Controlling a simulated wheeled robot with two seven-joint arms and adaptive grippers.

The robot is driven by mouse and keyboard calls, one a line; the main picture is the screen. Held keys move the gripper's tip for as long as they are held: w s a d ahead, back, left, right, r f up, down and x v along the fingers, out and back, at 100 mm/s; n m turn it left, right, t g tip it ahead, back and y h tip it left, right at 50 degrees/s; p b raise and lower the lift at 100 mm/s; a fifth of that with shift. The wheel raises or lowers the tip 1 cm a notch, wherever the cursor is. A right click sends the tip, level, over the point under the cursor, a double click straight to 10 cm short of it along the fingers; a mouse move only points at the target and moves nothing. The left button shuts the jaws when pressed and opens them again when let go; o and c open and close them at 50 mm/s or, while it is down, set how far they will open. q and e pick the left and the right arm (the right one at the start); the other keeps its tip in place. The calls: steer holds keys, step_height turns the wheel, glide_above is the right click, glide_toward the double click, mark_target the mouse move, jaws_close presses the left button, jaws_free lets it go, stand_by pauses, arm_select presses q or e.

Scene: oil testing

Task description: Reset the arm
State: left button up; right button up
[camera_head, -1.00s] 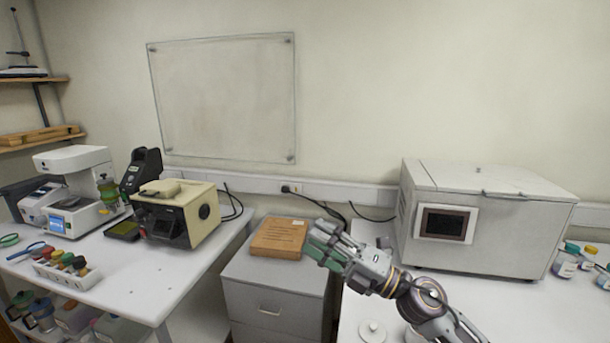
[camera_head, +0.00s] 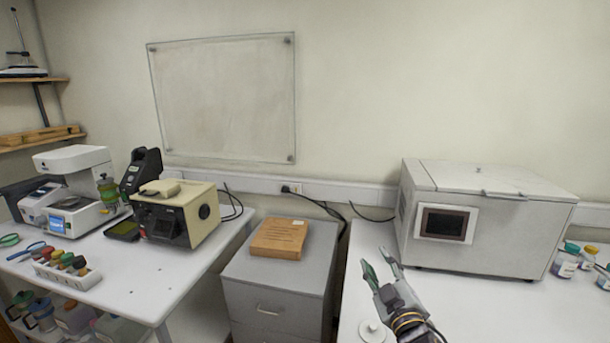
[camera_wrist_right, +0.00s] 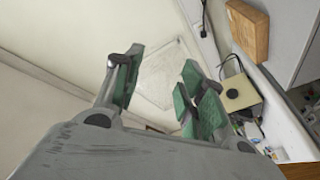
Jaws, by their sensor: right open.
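My right gripper (camera_head: 378,268) is over the left part of the right-hand white table in the head view, pointing up and away toward the wall. Its jaws are open with nothing between them. My left gripper is in neither view.
A large grey-white box machine (camera_head: 480,220) stands right of my right gripper. A wooden block (camera_head: 279,239) lies on the grey drawer cabinet (camera_head: 275,300). A cream device (camera_head: 178,213) and a bottle rack (camera_head: 66,270) stand on the left table. A white lidded item (camera_head: 372,330) sits near the arm.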

steer(key=s+d+f+m+g+h, duration=0.2)
steer(key=s+d+f+m+g, duration=0.15)
steer(key=f, duration=0.45)
steer(key=s+d+f+m+g+h, duration=0.1)
steer(key=s+d+f+m+g, duration=0.1)
steer(key=s+f+g, duration=0.45)
steer(key=s+a+f+m+g+y, duration=0.15)
steer(key=s+f+g, duration=0.45)
steer(key=s+f, duration=0.95)
steer(key=f, duration=1.4)
steer(key=s+f, duration=0.3)
steer(key=f, duration=1.3)
steer(key=s+d+f+g, duration=0.1)
steer(key=s+d+f, duration=0.1)
steer(key=s+f, duration=0.7)
steer(key=s+d+f+g, duration=0.1)
steer(key=s+d+f, duration=0.1)
steer(key=s+f, duration=0.8)
steer(key=s, duration=0.2)
steer(key=shift+s+f, duration=0.15)
steer(key=shift+s, duration=0.2)
